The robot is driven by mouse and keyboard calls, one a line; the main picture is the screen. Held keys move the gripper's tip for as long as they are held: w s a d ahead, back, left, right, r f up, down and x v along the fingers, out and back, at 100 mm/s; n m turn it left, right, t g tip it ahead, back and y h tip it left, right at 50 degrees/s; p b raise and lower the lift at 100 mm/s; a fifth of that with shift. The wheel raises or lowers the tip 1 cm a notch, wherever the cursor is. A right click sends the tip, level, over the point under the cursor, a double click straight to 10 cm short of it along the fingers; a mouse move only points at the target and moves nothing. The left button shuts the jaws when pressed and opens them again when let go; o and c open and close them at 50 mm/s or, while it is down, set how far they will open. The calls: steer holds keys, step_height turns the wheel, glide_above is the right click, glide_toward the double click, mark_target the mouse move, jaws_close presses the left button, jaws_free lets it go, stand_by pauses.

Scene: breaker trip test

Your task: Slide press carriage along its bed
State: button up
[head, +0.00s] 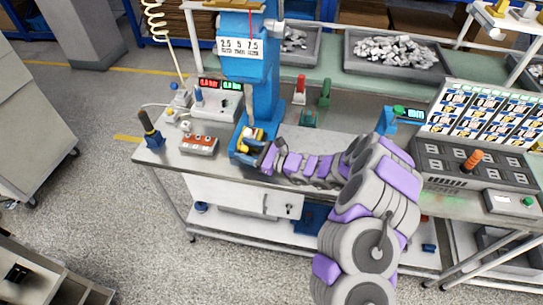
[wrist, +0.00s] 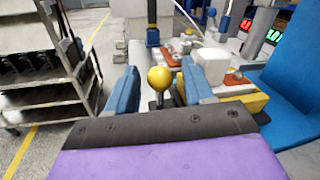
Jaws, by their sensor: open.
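The blue press (head: 262,95) stands on the bench, with small yellow parts (head: 248,132) low at its base that appear to belong to the carriage. In the wrist view a yellow ball knob (wrist: 159,78) on a dark stem stands between the two blue fingers of my gripper (wrist: 158,88). The fingers are apart, with the knob a little beyond or between them; I cannot tell whether either touches it. A yellow block (wrist: 250,100) and a white block (wrist: 209,66) sit just right of the right finger. In the head view my gripper (head: 268,157) is at the press base, its fingers mostly hidden.
A red terminal block (head: 198,144) and a meter box with lit displays (head: 217,100) stand left of the press. A dark-handled tool (head: 150,130) stands at the bench's left corner. Bins of metal parts (head: 395,52) are behind. A grey shelf cart (wrist: 40,65) stands left.

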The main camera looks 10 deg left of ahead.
steer(key=p+v, duration=0.3)
steer(key=v, duration=1.3)
